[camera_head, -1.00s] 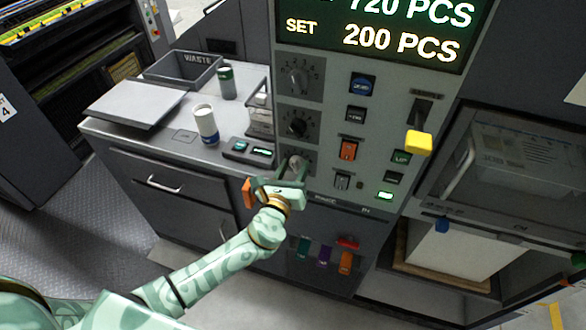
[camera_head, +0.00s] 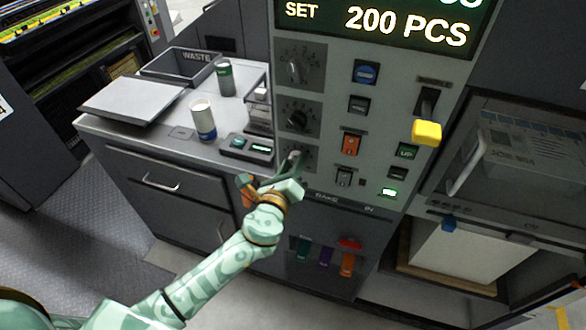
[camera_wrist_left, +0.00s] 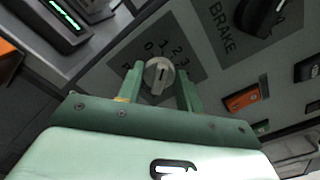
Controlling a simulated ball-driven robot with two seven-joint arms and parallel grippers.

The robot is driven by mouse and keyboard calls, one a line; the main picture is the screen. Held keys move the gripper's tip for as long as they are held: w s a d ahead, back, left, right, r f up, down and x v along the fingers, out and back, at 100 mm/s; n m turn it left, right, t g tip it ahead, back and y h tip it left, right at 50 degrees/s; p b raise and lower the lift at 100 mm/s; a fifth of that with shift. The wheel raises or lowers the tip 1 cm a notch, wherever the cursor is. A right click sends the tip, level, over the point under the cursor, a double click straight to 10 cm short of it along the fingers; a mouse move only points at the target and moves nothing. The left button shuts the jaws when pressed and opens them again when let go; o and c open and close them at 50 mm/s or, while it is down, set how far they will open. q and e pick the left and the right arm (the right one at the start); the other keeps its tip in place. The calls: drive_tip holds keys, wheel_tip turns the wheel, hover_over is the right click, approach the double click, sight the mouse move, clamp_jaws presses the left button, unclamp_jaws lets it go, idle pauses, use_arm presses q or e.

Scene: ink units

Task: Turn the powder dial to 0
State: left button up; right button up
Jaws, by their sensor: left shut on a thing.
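The dial at my left gripper (camera_head: 286,172) is the lowest of three dials on the grey panel; its light grey knob (camera_head: 296,157) shows just above the fingers. In the left wrist view this knob (camera_wrist_left: 158,78) sits between the two green fingers, with the numbers 0, 1, 2 and 3 around its upper side. My left gripper (camera_wrist_left: 160,88) is shut on the knob. The knob's mark looks close to upright in that view, but I cannot tell its exact number. The dial's name is hidden. My right gripper is not in view.
Two more dials, the middle (camera_head: 297,118) and the top (camera_head: 293,67), sit above. A dark BRAKE knob (camera_wrist_left: 263,14) is close by. Switches, including an orange one (camera_head: 350,143), and a yellow-handled lever (camera_head: 426,132) are to the right. A cup (camera_head: 203,121) stands on the left counter.

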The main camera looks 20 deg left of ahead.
use_arm(q)
drive_tip(key=shift+a+f+n+b, duration=0.1)
drive_tip(key=shift+n+b, duration=0.6)
drive_tip(key=shift+n, duration=0.95)
drive_tip(key=shift+f+n+b, duration=0.1)
drive_tip(key=shift+n+b, duration=0.55)
drive_tip(key=shift+n, duration=1)
drive_tip(key=o, duration=1)
drive_tip(key=shift+c, duration=0.2)
drive_tip(key=s+b, duration=0.2)
drive_tip(key=s, duration=1.4)
drive_tip(key=shift+s+a+b, duration=0.15)
drive_tip(key=shift+a+b, duration=0.1)
drive_tip(key=shift+b, duration=0.15)
